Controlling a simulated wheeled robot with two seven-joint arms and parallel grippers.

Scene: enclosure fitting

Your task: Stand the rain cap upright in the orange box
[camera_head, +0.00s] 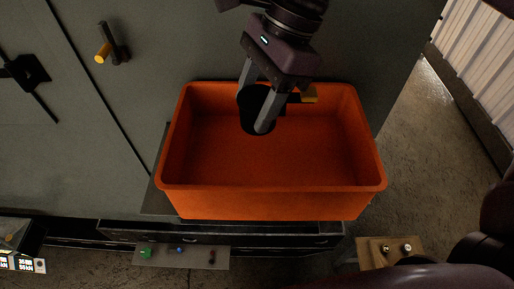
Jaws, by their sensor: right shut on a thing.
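The rain cap (252,107), a dark, roughly cylindrical piece, is held between the two grey fingers of my right gripper (255,112). The gripper comes in from the top and is shut on it. The cap overlaps the back part of the orange box (275,203) in the picture, left of the box's middle. I cannot tell whether it touches the box floor or hangs above it. The fingers cover part of the cap. The rest of the box floor is bare. My left gripper is not in view.
A grey panel with a yellow-ended handle (104,52) and a black fitting (28,72) fills the left and back. A small strip with coloured knobs (180,257) and a wooden block (374,253) are in front.

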